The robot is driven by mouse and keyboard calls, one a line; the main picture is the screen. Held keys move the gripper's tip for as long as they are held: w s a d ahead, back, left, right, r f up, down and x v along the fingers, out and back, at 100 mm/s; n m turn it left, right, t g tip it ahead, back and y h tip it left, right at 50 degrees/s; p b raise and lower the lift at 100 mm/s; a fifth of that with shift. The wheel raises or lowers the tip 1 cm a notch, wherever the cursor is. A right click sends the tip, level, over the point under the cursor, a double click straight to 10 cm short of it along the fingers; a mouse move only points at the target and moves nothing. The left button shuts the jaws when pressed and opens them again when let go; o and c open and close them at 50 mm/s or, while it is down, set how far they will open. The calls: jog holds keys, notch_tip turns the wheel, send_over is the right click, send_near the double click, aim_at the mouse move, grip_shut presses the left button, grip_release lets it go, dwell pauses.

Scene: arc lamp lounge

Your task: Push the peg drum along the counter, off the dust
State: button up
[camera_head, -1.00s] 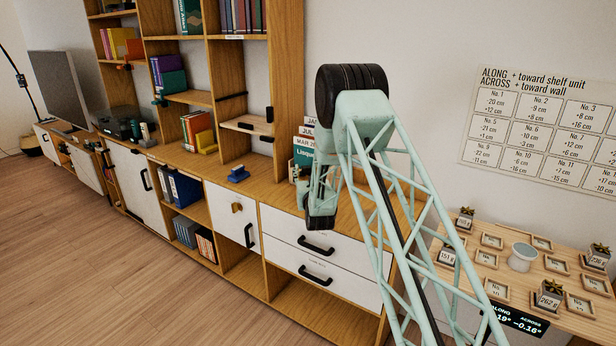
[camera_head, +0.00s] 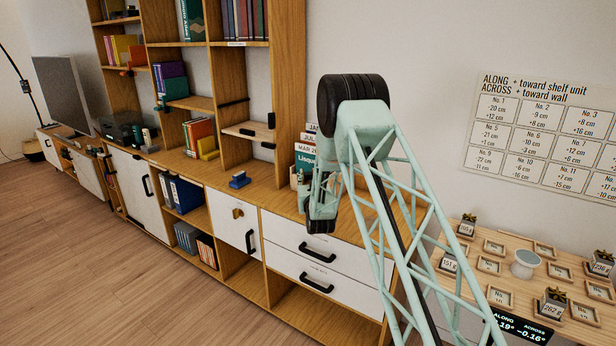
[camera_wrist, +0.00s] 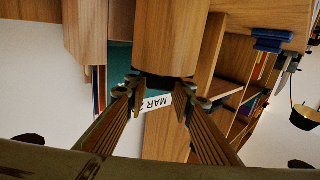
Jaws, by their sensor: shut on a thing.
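A wooden cylinder with a dark lower rim, which looks like the peg drum (camera_wrist: 171,38), fills the top middle of the wrist view, which is upside down. My gripper (camera_wrist: 161,92) has a fingertip at each side of its rim and is shut on it. I cannot make out any dust.
A blue object (camera_head: 238,180) lies on the counter to the left, with bare counter between. The shelf unit (camera_head: 288,90) rises behind.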

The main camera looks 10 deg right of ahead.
jog(key=shift+s, duration=0.1)
jog(key=shift+s+a+f+b, duration=0.1)
jog(key=shift+s+a+b, duration=0.85)
jog(key=shift+s, duration=0.25)
jog(key=o, duration=1.2)
jog(key=shift+c, duration=0.2)
jog(key=shift+s, duration=0.15)
jog(key=s, duration=1.1)
jog(key=shift+s+a, duration=0.3)
jog(key=shift+s, duration=0.1)
